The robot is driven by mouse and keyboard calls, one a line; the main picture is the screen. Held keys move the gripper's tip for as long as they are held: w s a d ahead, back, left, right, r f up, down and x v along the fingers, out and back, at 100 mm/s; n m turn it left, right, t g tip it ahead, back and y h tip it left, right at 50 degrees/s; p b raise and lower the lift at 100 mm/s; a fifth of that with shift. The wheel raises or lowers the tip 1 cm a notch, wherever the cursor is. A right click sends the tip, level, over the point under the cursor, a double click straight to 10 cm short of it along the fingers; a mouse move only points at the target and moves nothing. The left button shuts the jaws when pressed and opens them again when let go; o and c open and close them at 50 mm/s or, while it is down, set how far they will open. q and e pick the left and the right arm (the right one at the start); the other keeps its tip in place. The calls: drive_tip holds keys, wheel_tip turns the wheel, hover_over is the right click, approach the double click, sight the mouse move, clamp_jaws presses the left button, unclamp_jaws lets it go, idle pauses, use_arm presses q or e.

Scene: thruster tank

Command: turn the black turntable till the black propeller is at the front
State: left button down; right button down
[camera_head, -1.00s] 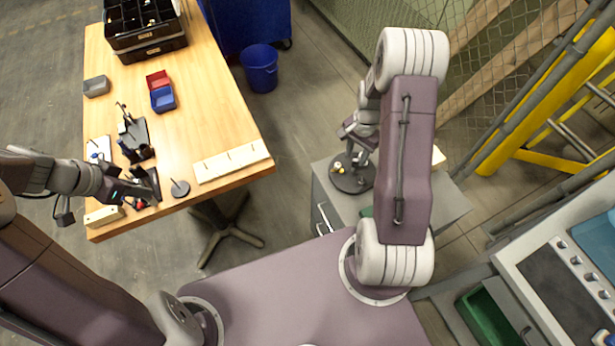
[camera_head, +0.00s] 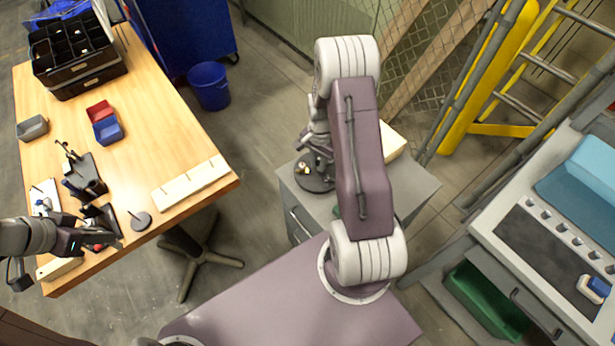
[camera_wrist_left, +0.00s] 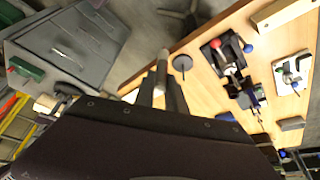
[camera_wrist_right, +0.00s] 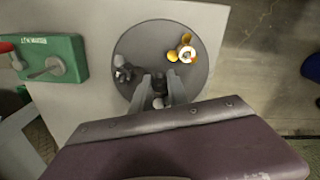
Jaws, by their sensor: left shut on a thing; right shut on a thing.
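The black turntable (camera_wrist_right: 137,42) is a dark round disc on top of a grey cabinet; it also shows in the head view (camera_head: 314,184). A yellow propeller (camera_wrist_right: 183,50) stands at its upper right in the right wrist view. The small black propeller (camera_wrist_right: 122,70) sits near its left edge there. My right gripper (camera_wrist_right: 159,80) reaches over the disc's edge and is shut on a small dark and grey piece (camera_wrist_right: 158,102), mostly hidden between the fingers. My left gripper (camera_wrist_left: 160,88) is shut on a grey rod-like thing (camera_wrist_left: 162,66), by the wooden table's edge.
The wooden table (camera_head: 150,165) at left bears a black organizer (camera_head: 75,60), red (camera_head: 99,110) and blue (camera_head: 107,130) bins and a pegged strip (camera_head: 190,183). A green box (camera_wrist_right: 55,58) is on the cabinet (camera_wrist_right: 85,100). A yellow ladder (camera_head: 475,95) stands at right.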

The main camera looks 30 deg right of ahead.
use_arm(q)
drive_tip(key=shift+r, duration=0.3)
use_arm(e)
drive_tip(key=shift+m, duration=1.2)
use_arm(q)
drive_tip(key=shift+r+p, duration=0.35)
drive_tip(key=shift+p, duration=0.15)
use_arm(e)
drive_tip(key=shift+m, duration=1.7)
use_arm(q)
drive_tip(key=shift+r, duration=0.1)
drive_tip(key=shift+r, duration=0.15)
use_arm(e)
drive_tip(key=shift+m, duration=0.7)
use_arm(q)
drive_tip(key=shift+r+p, duration=0.1)
drive_tip(key=shift+p, duration=0.3)
use_arm(e)
drive_tip(key=shift+m, duration=1)
